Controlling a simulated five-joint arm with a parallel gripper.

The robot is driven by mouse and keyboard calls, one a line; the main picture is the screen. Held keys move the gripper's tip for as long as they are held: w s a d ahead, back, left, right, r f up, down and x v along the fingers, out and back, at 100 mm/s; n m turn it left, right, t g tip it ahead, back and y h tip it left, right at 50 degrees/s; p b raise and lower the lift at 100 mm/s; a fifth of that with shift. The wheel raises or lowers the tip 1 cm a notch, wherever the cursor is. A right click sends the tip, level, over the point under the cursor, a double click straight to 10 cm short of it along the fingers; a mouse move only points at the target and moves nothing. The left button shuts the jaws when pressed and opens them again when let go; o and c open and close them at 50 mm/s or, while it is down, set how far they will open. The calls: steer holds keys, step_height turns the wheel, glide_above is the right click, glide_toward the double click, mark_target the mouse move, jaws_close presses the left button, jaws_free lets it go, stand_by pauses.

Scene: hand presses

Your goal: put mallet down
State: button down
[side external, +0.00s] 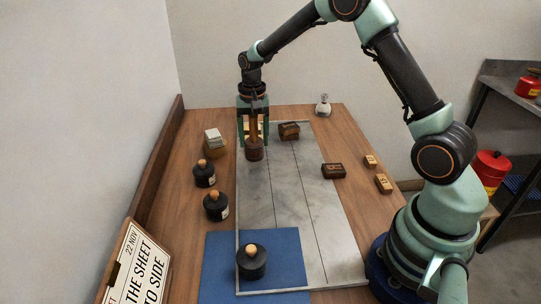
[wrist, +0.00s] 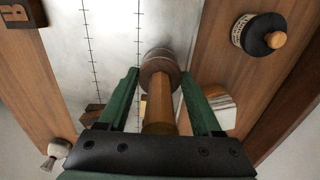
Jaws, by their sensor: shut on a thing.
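The mallet has a brown cylindrical head (side external: 254,152) and a lighter wooden handle. My gripper (side external: 253,132) is shut on the handle and holds the mallet upright, head down, over the far left part of the grey marked plate (side external: 283,206). I cannot tell whether the head touches the plate. In the wrist view the mallet head (wrist: 158,64) shows beyond the green fingers of my gripper (wrist: 160,92), with the handle between them.
Dark round pots with wooden knobs (side external: 204,174) stand left of the plate; another pot (side external: 252,262) is on the blue mat (side external: 285,245). Wooden type blocks (side external: 334,171) lie right. A brown block (side external: 289,130) stands close right of the mallet. The plate's middle is clear.

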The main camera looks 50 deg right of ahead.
steer(key=shift+f, duration=1.25)
steer(key=shift+f, duration=0.15)
steer(key=shift+c, duration=0.3)
jaws_free()
